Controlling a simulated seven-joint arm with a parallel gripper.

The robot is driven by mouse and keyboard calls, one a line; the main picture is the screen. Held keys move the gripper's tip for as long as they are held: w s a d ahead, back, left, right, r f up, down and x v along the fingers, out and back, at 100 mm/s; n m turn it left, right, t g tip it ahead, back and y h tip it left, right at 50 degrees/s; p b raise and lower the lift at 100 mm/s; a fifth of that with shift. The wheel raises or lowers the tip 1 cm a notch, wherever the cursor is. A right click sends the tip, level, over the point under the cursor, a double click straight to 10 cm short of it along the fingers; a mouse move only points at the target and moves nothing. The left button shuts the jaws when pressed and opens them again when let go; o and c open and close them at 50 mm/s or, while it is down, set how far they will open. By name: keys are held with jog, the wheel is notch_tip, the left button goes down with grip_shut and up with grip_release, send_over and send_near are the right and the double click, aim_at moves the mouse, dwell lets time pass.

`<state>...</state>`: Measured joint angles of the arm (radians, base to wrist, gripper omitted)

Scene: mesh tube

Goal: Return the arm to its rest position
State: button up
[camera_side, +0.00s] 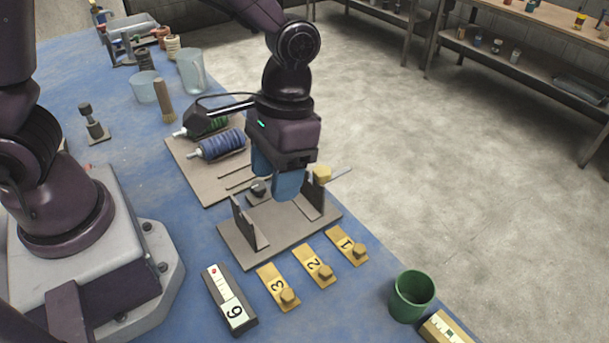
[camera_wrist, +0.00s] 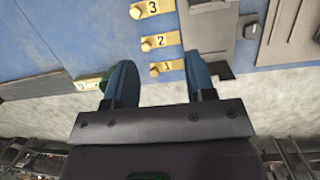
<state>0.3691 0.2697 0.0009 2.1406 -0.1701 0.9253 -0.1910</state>
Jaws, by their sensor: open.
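My gripper (camera_side: 276,180) hangs above the far part of the grey-brown fixture plate (camera_side: 286,222) in the side view. Its two blue fingers are apart. In the wrist view my gripper (camera_wrist: 161,80) shows a wide gap with nothing held between the fingers. Two dark upright brackets stand on the plate, a left one (camera_side: 246,226) and a right one (camera_side: 313,203). A yellow knob (camera_side: 321,173) with a pale rod is beside the right bracket, partly next to my fingers. I cannot tell whether a finger touches it.
Yellow plates 1 (camera_side: 345,243), 2 (camera_side: 313,263) and 3 (camera_side: 275,284), a numbered box (camera_side: 230,300) and a green cup (camera_side: 411,297) lie in front. Clear cups (camera_side: 191,72) stand farther back. The right table edge is close.

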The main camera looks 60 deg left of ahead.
jog(key=s+a+r+t, duration=0.3)
jog(key=a+r+t, duration=0.1)
jog(key=a+r, duration=0.2)
jog(key=s+a+r+t, duration=0.4)
jog(key=a+r, duration=0.2)
jog(key=r, duration=0.3)
jog(key=shift+a+n+y, duration=0.3)
jog(key=shift+a+n, duration=0.1)
dwell(1.8)
